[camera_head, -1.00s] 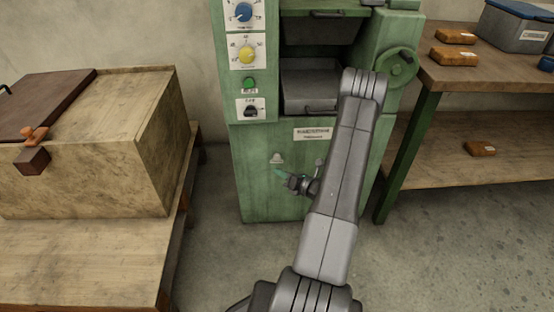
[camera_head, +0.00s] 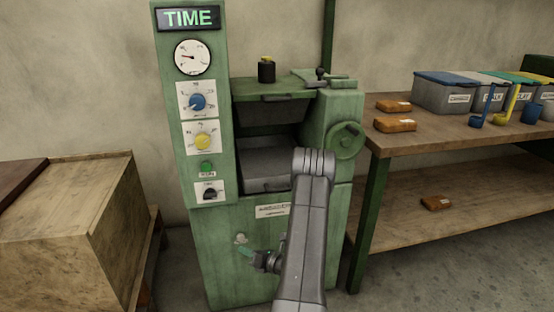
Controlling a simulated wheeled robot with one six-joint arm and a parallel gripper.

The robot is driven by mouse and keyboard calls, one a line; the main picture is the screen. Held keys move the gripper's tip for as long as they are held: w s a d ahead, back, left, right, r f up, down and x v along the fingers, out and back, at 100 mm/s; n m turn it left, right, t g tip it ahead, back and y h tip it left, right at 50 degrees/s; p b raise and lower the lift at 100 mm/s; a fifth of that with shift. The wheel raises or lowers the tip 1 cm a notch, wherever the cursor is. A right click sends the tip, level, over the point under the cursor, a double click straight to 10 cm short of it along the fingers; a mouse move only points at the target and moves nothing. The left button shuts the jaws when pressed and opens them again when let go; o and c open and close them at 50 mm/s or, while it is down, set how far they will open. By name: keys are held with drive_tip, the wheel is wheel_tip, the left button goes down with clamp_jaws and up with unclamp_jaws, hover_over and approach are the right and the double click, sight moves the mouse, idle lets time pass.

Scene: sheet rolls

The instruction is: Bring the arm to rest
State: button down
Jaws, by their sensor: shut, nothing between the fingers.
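My grey arm (camera_head: 305,235) stands in front of the green machine (camera_head: 230,275), folded with its bend up near the machine's opening. My gripper (camera_head: 248,252) shows small and partly behind my arm, low before the machine's lower front panel. Its greenish fingertips point left and look shut, with nothing seen between them. I cannot tell how far they are from the panel.
The machine has a TIME display, a gauge, knobs and a handwheel (camera_head: 346,140). A wooden box (camera_head: 65,230) stands at left. A workbench (camera_head: 440,130) at right bears orange packets and lidded bins (camera_head: 445,95). A black weight-like piece (camera_head: 266,70) sits on top of the machine.

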drive_tip(key=s+d, duration=0.1)
drive_tip(key=s, duration=0.5)
drive_tip(key=shift+d+p, duration=0.35)
drive_tip(key=shift+d, duration=0.05)
drive_tip(key=shift+w, duration=0.1)
